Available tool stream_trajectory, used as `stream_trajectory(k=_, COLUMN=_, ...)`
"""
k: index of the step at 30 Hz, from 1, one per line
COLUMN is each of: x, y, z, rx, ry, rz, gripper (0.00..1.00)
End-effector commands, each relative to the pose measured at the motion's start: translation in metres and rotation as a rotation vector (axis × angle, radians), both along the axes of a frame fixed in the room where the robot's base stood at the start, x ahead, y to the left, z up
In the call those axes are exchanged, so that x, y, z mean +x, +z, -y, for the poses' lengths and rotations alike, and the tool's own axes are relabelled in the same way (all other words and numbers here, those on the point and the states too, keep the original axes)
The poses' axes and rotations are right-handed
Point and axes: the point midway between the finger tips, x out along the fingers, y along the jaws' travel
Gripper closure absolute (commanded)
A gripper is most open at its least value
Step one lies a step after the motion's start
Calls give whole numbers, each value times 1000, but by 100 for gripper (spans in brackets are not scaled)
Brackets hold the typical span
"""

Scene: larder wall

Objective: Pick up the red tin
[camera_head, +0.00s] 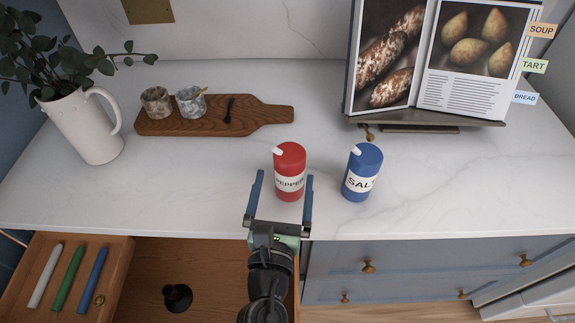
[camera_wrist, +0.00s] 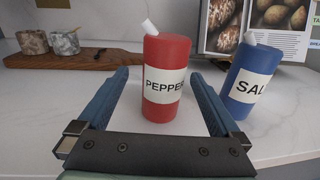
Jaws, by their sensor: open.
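The red tin (camera_head: 290,171) stands upright on the white marble counter, with a white label reading "PEPPER" and a white spout at its top. In the wrist view the red tin (camera_wrist: 166,80) stands ahead, in line with the gap between the fingers. My gripper (camera_head: 283,180) is open, with one blue finger on each side of the tin's lower part in the head view. In the wrist view the fingers of my gripper (camera_wrist: 158,82) reach toward it with nothing held. I cannot tell how far the tin is between them.
A blue tin labelled "SALT" (camera_head: 362,172) stands close to the right of the red tin. A wooden board (camera_head: 225,117) with two small pots lies behind left. A white jug (camera_head: 82,125) is far left; a cookbook stand (camera_head: 425,118) is behind right. An open drawer (camera_head: 125,255) is below the counter.

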Motion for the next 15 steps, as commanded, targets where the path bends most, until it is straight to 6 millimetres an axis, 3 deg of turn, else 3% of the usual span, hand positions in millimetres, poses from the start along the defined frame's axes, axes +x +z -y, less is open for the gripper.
stream_trajectory(k=10, x=27, y=0, z=5, rx=1, ry=-2, rz=1, gripper=0)
stream_trajectory(k=15, x=51, y=-3, z=13, rx=1, ry=-2, rz=1, gripper=0)
